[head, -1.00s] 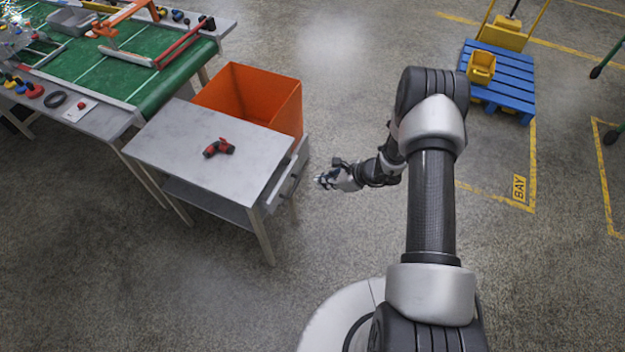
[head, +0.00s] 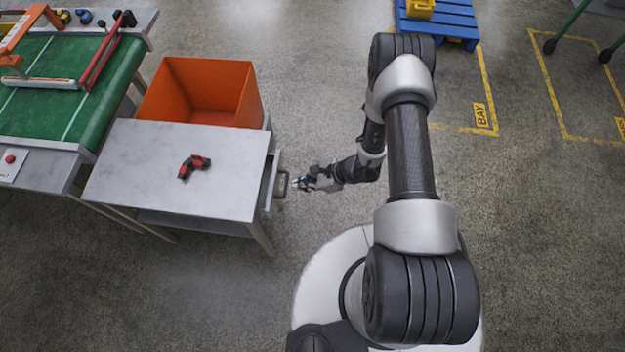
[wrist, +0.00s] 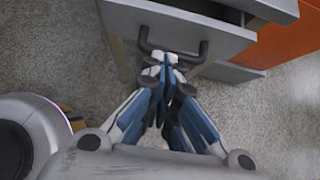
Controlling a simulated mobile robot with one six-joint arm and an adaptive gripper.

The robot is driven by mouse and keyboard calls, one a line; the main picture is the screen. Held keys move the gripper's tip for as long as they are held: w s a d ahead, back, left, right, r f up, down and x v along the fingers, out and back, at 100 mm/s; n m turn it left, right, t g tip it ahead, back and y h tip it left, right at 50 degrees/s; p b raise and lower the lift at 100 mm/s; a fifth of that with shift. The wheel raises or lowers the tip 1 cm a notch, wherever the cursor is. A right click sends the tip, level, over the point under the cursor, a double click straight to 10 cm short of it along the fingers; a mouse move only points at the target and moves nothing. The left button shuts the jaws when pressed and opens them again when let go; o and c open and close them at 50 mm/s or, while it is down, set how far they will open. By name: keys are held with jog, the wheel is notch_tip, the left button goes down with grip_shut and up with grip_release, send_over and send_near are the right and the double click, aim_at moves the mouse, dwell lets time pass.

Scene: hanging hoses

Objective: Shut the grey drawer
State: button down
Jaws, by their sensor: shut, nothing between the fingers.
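The grey drawer (head: 269,180) is set in the right side of a small metal side table (head: 225,150) and stands partly out. In the wrist view the drawer front (wrist: 122,30) fills the top middle, with a dark bar handle (wrist: 172,50) across it. My gripper (head: 298,183) is to the right of the drawer front in the head view, close to the handle. In the wrist view its closed fingertips (wrist: 164,62) overlap the handle. I cannot tell whether they touch it. Nothing shows between the fingers.
A red and black tool (head: 194,167) lies on the tabletop. An orange bin (head: 205,88) stands behind the table, beside a green conveyor (head: 60,85). A blue pallet (head: 440,25) is farther back. The floor right of the drawer is clear.

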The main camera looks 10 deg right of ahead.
jog(key=shift+w+a+f+b, duration=0.15)
jog(key=shift+w+a+f, duration=0.15)
jog(key=shift+a, duration=0.6)
jog(key=shift+w+a+f+b, duration=0.2)
jog(key=shift+w+a, duration=0.15)
jog(key=shift+a, duration=0.5)
jog(key=shift+w+a+f+b, duration=0.15)
jog(key=shift+w+a+f, duration=0.15)
jog(key=shift+a, duration=0.6)
jog(key=shift+w, duration=0.1)
